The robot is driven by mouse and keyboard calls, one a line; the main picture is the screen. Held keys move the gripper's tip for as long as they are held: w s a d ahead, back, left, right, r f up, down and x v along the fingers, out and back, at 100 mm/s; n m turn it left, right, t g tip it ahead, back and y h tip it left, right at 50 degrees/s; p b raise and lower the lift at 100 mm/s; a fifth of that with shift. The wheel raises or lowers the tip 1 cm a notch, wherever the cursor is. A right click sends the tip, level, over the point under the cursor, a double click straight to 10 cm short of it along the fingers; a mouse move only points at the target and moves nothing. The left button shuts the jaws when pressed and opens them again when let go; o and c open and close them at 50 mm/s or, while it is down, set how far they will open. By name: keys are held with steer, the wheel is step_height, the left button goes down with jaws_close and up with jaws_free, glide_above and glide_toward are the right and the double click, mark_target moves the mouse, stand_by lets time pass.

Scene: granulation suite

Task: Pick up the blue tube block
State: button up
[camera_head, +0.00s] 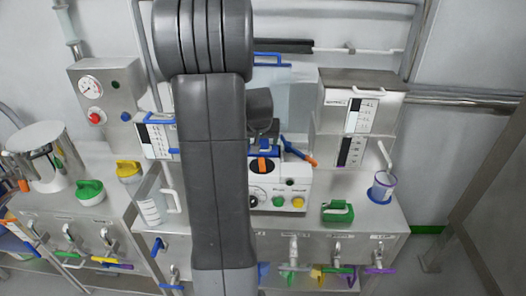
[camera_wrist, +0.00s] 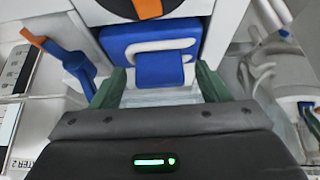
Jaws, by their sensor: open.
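A blue block with a pale grey loop and a blue tab, seemingly the blue tube block (camera_wrist: 188,32), is straight ahead of my gripper in the wrist view. My gripper (camera_wrist: 160,76) is open, with one green finger towards each side of the block's near edge. I cannot tell whether the fingers touch it. In the head view a small part of a blue thing (camera_head: 262,145), likely the same block, shows above the white device. My arm hides much of that area, and the fingers are not clear there.
A white device (camera_head: 298,188) with a black dial and orange pointer stands beside the block. A blue lever with an orange tip (camera_wrist: 68,58) is close to the left finger.

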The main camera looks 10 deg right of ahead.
steer(key=shift+c, duration=0.4)
steer(key=c, duration=1.4)
